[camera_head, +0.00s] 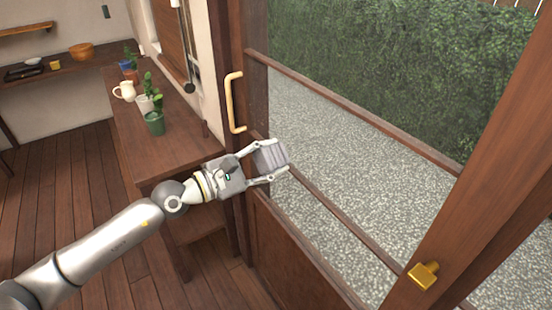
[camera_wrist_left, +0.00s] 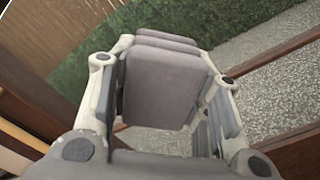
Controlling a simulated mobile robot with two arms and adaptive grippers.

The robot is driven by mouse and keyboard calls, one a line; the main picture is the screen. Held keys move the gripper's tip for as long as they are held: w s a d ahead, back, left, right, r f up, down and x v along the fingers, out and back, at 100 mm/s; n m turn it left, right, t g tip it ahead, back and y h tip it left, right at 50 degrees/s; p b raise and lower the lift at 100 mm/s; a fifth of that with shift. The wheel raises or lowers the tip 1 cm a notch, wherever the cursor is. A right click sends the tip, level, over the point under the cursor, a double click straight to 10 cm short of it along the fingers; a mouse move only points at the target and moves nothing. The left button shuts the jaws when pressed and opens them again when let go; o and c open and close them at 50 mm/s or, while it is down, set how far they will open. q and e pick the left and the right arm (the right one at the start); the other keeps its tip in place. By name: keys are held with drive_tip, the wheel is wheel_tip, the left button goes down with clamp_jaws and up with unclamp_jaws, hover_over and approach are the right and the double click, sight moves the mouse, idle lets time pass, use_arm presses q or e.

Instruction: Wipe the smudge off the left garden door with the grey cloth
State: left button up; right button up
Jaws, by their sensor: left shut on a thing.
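The grey cloth (camera_head: 268,156) is a folded pad held between the fingers of my left gripper (camera_head: 279,160). The cloth (camera_wrist_left: 165,80) fills the middle of the left wrist view, with the left gripper's fingers (camera_wrist_left: 165,95) on either side of it. In the head view the cloth is in front of the glass of the left garden door (camera_head: 310,262), near its handle side. I cannot tell whether the cloth touches the glass. I can make out no smudge; it may be hidden behind the cloth and gripper. My right gripper is not in view.
A pale vertical handle (camera_head: 232,103) stands out just above the gripper. A brass latch (camera_head: 423,275) is on the post at lower right. A wooden counter (camera_head: 185,131) with a green pot (camera_head: 155,123) and a cream jug (camera_head: 125,91) is at left. Wooden floor lies below.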

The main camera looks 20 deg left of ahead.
sight(261, 163)
use_arm(q)
drive_tip(key=shift+s, duration=0.1)
drive_tip(key=shift+s+a+f+b, duration=0.2)
drive_tip(key=shift+s+a+b, duration=0.25)
drive_tip(key=shift+b, duration=0.1)
drive_tip(key=shift+s+a+b, duration=0.4)
drive_tip(key=shift+s+b, duration=0.05)
drive_tip(key=shift+s, duration=0.1)
drive_tip(key=shift+s+r, duration=0.15)
drive_tip(key=shift+r, duration=0.1)
